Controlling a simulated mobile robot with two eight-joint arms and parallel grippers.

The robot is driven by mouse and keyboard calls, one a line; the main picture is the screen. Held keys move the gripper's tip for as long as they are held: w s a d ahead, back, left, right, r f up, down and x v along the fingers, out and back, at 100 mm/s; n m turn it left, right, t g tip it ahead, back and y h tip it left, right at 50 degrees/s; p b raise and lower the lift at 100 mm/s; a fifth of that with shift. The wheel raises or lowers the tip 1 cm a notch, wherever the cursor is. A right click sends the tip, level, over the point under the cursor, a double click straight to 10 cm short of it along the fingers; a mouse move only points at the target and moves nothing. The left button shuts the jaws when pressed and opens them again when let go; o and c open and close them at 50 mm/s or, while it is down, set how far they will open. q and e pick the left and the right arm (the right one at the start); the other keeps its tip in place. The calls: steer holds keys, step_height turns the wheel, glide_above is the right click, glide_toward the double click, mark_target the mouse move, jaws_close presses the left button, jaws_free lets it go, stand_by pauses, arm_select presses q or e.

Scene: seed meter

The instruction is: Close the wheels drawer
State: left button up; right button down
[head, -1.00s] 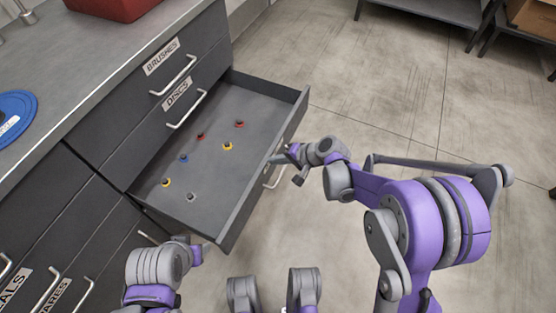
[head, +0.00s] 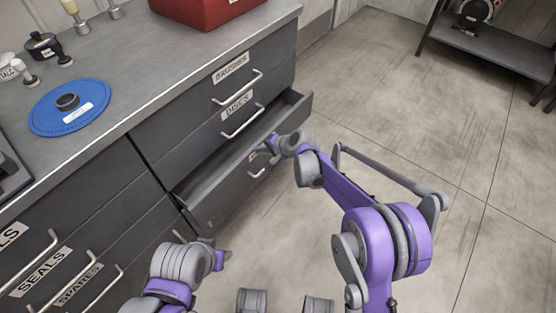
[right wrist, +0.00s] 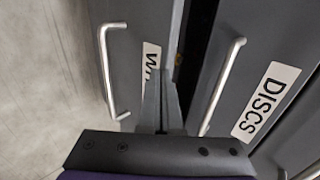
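The wheels drawer (head: 235,187) is the dark grey drawer below the DISCS drawer (head: 228,132). It stands partly open, with a narrow strip of its inside showing. Its contents are hidden. Its silver handle (head: 257,173) shows on the front, and in the right wrist view its label (right wrist: 151,62) is partly hidden. My right gripper (head: 268,148) is at the drawer front's upper edge, beside the handle and not around it. Its fingers (right wrist: 162,105) look together, with nothing between them. My left gripper (head: 218,257) is low in front of the cabinet, its fingers unclear.
The BRUSHES drawer (head: 232,80) above is shut. The SEALS (head: 40,272) and SPARES (head: 80,284) drawers are at the lower left. The countertop (head: 135,60) holds a red box (head: 200,10) and a blue disc (head: 70,107). The floor at right is clear up to a dark shelf (head: 485,42).

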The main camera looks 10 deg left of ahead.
steer(key=w+a, duration=0.3)
steer(key=a, duration=0.2)
stand_by(0.5)
